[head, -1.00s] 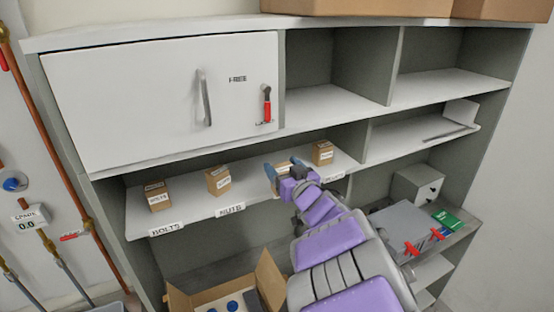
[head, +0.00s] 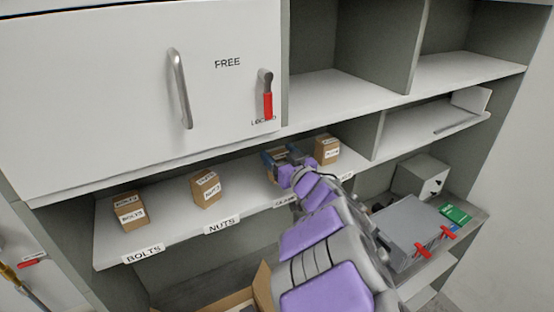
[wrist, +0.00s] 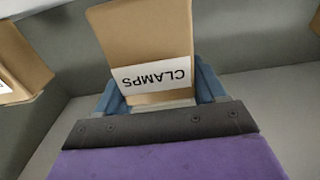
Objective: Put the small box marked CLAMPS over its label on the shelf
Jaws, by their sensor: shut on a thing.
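The small CLAMPS box (wrist: 150,45) is brown cardboard with a white label reading CLAMPS, seen close in the wrist view. My gripper (wrist: 163,95) is shut on it, with a blue finger on each side. In the head view my gripper (head: 283,160) is over the shelf (head: 165,220), between the NUTS box and the box at the right, and mostly hides the CLAMPS box. The shelf-edge label (head: 286,201) below it is partly covered by my arm. I cannot tell whether the box touches the shelf.
The BOLTS box (head: 130,212) and NUTS box (head: 206,189) stand to the left behind their labels. Another small box (head: 327,149) stands close at the right. The cabinet (head: 130,90) is above. An open carton (head: 262,285) and a grey case (head: 408,232) are below.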

